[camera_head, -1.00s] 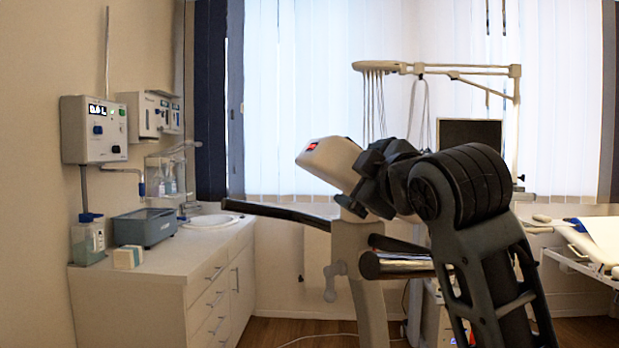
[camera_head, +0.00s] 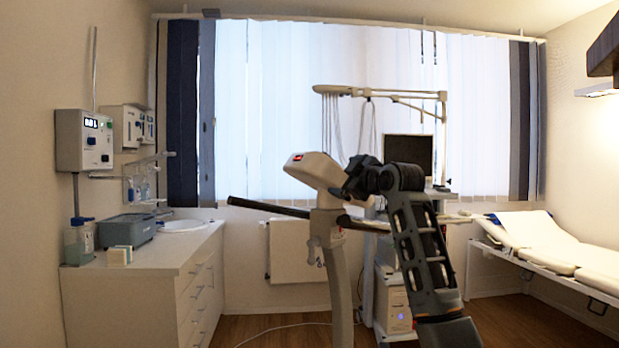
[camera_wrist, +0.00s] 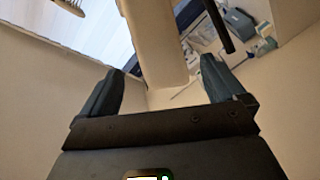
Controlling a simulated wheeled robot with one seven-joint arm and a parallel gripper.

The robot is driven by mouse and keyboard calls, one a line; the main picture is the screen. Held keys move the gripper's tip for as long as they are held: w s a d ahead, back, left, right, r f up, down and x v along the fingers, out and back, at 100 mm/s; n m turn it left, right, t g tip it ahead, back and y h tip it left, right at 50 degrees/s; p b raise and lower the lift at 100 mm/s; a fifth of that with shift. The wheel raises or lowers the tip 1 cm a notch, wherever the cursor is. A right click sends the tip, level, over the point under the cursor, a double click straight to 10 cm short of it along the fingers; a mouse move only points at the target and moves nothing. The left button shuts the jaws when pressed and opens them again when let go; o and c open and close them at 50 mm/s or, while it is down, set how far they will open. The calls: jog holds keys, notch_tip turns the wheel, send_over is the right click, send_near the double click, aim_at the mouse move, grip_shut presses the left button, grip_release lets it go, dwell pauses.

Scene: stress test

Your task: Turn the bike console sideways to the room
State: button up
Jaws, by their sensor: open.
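The bike console (camera_head: 317,171) is a cream housing with a small red display, tilted on top of the bike's cream post (camera_head: 326,235) in the head view. Dark handlebars (camera_head: 268,208) stick out to the left below it. My gripper (camera_head: 345,187) is at the console's right side; the head view does not show whether it touches. In the wrist view, my open gripper (camera_wrist: 160,88) has two dark fingers apart, with nothing held between them. A cream part of the bike (camera_wrist: 156,42) lies beyond the gap, with a dark bar (camera_wrist: 219,26) to its right.
A white cabinet (camera_head: 150,270) with a sink stands at left. A medical cart with a dark monitor (camera_head: 409,155) stands behind my arm. A treatment couch (camera_head: 545,245) is at right. Open wooden floor (camera_head: 540,325) lies between arm and couch.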

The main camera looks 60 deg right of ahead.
aim_at(335, 176)
jog(key=p+x, duration=0.1)
jog(key=x, duration=0.6)
jog(key=shift+w, duration=0.15)
jog(key=shift+c, duration=0.3)
jog(key=c, duration=1.4)
